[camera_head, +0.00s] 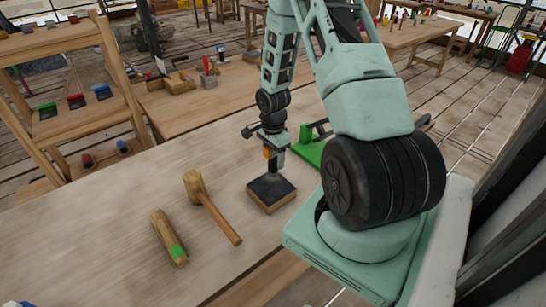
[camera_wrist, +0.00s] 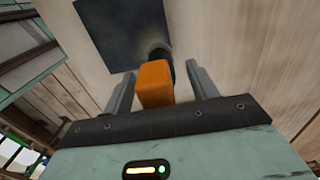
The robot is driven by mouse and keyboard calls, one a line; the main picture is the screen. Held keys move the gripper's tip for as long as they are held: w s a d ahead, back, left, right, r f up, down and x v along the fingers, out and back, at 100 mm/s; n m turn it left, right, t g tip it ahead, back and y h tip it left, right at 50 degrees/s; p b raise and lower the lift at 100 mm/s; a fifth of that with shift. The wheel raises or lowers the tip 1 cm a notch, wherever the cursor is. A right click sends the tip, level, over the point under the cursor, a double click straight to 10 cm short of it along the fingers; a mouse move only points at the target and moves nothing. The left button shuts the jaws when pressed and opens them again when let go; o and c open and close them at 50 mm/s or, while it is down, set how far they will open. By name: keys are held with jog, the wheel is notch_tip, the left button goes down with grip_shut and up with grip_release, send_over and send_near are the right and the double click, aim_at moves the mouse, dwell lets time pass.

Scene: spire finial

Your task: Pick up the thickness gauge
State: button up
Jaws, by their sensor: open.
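What I take to be the thickness gauge (camera_head: 267,153) has an orange block-shaped top on a dark post. It stands on or rises from a square wooden block with a dark top (camera_head: 271,188) on the workbench. My gripper (camera_head: 272,140) points down over it from above. In the wrist view the orange top (camera_wrist: 155,84) lies between the two grey fingers of my gripper (camera_wrist: 160,88), with a gap on each side. The fingers are open and hold nothing. The dark square top (camera_wrist: 122,32) shows beyond them. I cannot tell whether post and block are one piece.
A wooden mallet (camera_head: 213,207) and a wooden piece with a green patch (camera_head: 169,238) lie left on the workbench (camera_head: 90,235). A green tool (camera_head: 310,152) lies right of the gripper. A shelf rack (camera_head: 75,85) stands at left.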

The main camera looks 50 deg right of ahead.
jog(key=shift+f, duration=0.5)
jog(key=c, duration=1.3)
jog(key=shift+r, duration=0.15)
grip_shut()
